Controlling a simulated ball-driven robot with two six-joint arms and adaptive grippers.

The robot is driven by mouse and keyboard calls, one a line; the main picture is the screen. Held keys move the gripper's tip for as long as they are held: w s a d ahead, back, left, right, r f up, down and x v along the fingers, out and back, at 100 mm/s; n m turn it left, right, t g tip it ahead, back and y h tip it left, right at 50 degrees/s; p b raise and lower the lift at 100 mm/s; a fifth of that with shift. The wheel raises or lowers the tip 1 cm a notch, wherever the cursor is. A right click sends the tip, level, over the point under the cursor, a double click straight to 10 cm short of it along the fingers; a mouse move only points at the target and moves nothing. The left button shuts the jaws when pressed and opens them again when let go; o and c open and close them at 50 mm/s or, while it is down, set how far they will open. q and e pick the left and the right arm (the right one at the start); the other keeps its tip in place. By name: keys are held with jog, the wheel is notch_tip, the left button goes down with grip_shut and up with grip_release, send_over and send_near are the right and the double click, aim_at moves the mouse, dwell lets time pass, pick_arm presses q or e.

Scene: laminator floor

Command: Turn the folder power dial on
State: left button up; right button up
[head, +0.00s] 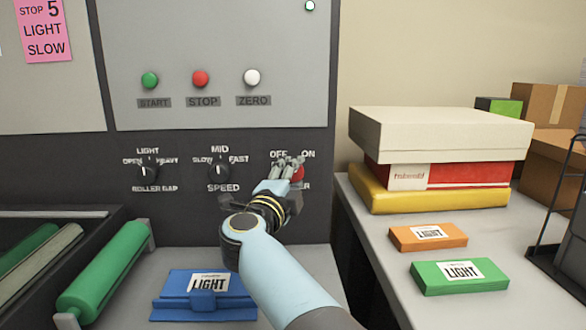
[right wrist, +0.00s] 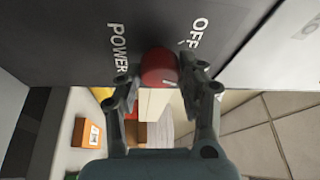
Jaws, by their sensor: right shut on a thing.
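The red power dial (head: 298,173) sits on the dark panel below the OFF and ON labels (head: 307,154), partly hidden by my right gripper (head: 284,166). In the right wrist view the dial (right wrist: 158,66) lies between the two fingertips of my right gripper (right wrist: 160,75), which is shut on it. A short white mark shows at the dial's lower right in that view, away from the OFF label (right wrist: 200,31). The ON label is hidden there. My left gripper is not in view.
The speed dial (head: 219,171) and roller gap dial (head: 147,172) are left of my gripper. Green, red and white buttons (head: 200,78) sit above. A blue LIGHT pack (head: 185,301) lies below. Stacked boxes (head: 440,130) and two LIGHT packs (head: 460,276) are on the right table.

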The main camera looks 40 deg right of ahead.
jog(key=shift+r+m+g+y+p, duration=0.1)
jog(key=shift+m+g+y+p, duration=0.3)
jog(key=shift+m, duration=0.5)
jog(key=shift+m+g+y+p, duration=0.1)
jog(key=shift+m+g+p, duration=0.1)
jog(key=shift+m+p, duration=0.5)
jog(key=shift+m, duration=0.4)
jog(key=o, duration=1.1)
jog(key=shift+o, duration=0.2)
